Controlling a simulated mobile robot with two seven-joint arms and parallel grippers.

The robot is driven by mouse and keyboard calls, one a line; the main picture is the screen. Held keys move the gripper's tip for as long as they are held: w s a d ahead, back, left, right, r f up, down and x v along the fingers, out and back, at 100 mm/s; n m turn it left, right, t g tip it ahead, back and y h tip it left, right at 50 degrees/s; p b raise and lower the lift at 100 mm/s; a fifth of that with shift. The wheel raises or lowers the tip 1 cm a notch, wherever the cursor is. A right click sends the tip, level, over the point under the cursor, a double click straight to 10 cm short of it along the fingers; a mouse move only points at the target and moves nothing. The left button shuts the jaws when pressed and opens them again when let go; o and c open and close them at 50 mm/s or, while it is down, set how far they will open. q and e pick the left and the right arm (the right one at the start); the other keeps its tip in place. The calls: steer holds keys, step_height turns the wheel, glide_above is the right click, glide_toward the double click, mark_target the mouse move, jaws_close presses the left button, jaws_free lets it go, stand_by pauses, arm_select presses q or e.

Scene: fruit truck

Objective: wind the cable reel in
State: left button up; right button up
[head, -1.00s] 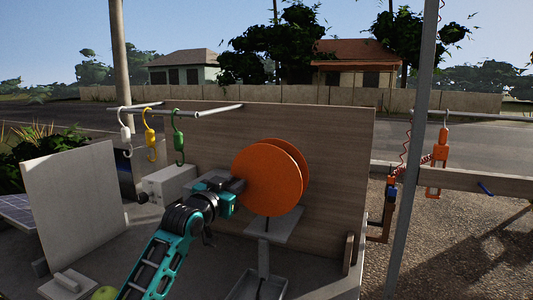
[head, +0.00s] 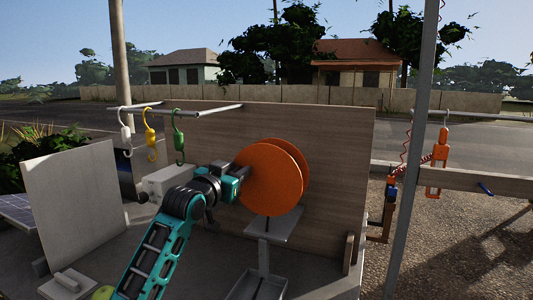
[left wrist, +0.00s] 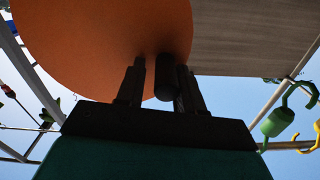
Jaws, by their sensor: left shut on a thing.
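The orange cable reel (head: 270,180) stands upright on a grey stand (head: 272,228) in front of a wooden panel. My left gripper (head: 238,173) is at the left side of the reel's near disc. In the left wrist view the orange disc (left wrist: 90,40) fills the upper left, and a dark handle knob (left wrist: 166,82) sits between the two fingers of my left gripper (left wrist: 160,85), which is shut on it. A thin dark line, perhaps the cable, shows below the reel. The winding on the reel is hidden by the disc. My right gripper is out of view.
White, yellow and green hooks (head: 179,145) hang from a rail at the left. A grey box (head: 168,183) stands behind my left arm. The wooden panel (head: 340,160) closes off the back. A grey post (head: 408,180) and orange hanging tools (head: 438,165) are at the right.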

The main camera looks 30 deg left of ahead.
mark_target(252, 160)
arm_select(q)
steer(key=shift+o, duration=0.5)
steer(key=shift+d+r, duration=0.4)
steer(key=shift+d, duration=0.05)
steer(key=shift+o, duration=0.8)
steer(key=shift+d+r, duration=0.7)
steer(key=shift+d, duration=0.05)
steer(key=shift+o, duration=0.4)
steer(key=shift+d, duration=0.1)
steer(key=shift+d, duration=0.1)
